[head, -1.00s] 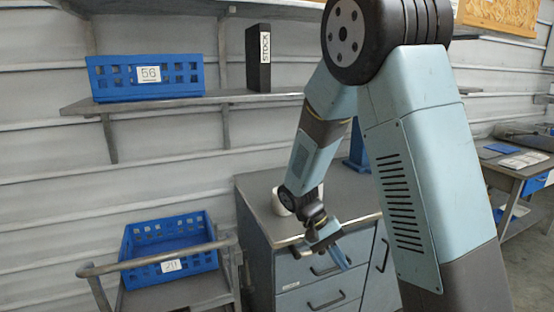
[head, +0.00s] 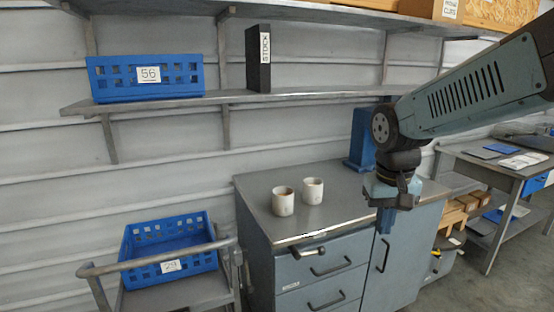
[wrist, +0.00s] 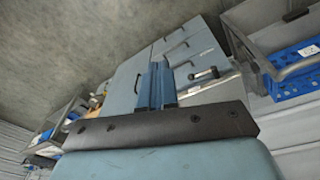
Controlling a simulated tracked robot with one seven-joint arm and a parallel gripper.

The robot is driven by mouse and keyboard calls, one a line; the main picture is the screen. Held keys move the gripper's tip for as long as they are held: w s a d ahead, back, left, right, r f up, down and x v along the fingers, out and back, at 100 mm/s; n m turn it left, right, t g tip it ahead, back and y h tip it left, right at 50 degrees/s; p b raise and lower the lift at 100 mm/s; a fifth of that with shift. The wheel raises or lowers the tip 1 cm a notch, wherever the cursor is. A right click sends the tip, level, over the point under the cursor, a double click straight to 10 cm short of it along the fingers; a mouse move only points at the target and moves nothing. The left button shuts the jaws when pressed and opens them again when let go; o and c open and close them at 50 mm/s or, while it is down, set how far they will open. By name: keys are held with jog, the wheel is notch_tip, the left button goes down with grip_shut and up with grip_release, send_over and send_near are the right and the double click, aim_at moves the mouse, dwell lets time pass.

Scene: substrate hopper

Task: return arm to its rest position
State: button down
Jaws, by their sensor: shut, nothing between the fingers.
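My gripper (head: 385,218) hangs pointing down at the right front of the cabinet in the head view. Its blue fingers are together and nothing shows between them. In the wrist view my gripper's fingers (wrist: 156,82) stand close together in front of the cabinet. My arm comes in from the right edge of the head view, bent at the wrist. The gripper appears clear of the cabinet front, though its exact distance from it is hard to tell.
Two white cups (head: 283,201) (head: 313,190) stand on the grey cabinet (head: 345,205). A blue crate (head: 165,268) sits on a cart at lower left. Another blue crate (head: 115,85) and a black binder (head: 258,60) are on the wall shelf. A workbench (head: 515,170) stands right.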

jog(key=s+d+r+t, duration=0.1)
jog(key=s+r+t, duration=0.3)
jog(key=s+r, duration=0.2)
jog(key=shift+s+d+y, duration=0.25)
jog(key=shift+s+y, duration=0.05)
jog(key=shift+s, duration=0.2)
jog(key=c, duration=1.8)
grip_release()
